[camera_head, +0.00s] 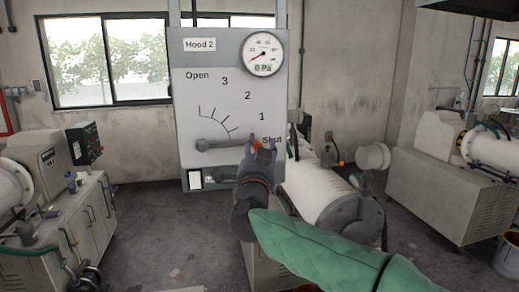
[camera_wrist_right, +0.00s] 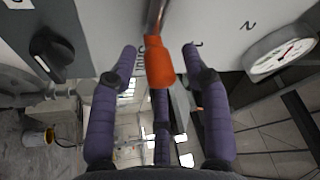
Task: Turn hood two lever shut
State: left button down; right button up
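The Hood 2 panel (camera_head: 215,110) stands in the middle of the head view, marked Open, 3, 2, 1 and Shut. Its grey lever (camera_head: 222,143) lies nearly level, pointing right toward the Shut mark. The lever's orange grip (camera_head: 257,143) is at its right end, partly hidden by my right gripper (camera_head: 264,143). In the right wrist view the orange grip (camera_wrist_right: 159,62) stands between the spread purple fingers of my right gripper (camera_wrist_right: 160,52), with gaps on both sides. My left gripper is not in view.
A round gauge (camera_head: 263,54) at the panel's top right reads 0 Pa. A dark knob (camera_wrist_right: 52,52) shows at left in the wrist view. A white mill cylinder (camera_head: 318,190) is right of the panel, near my arm. Machines stand left (camera_head: 85,215) and right (camera_head: 460,185).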

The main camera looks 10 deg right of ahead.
jog(key=shift+a, duration=0.1)
jog(key=shift+a, duration=0.1)
jog(key=v, duration=1.2)
jog(key=shift+w+f, duration=0.1)
jog(key=shift+f, duration=0.05)
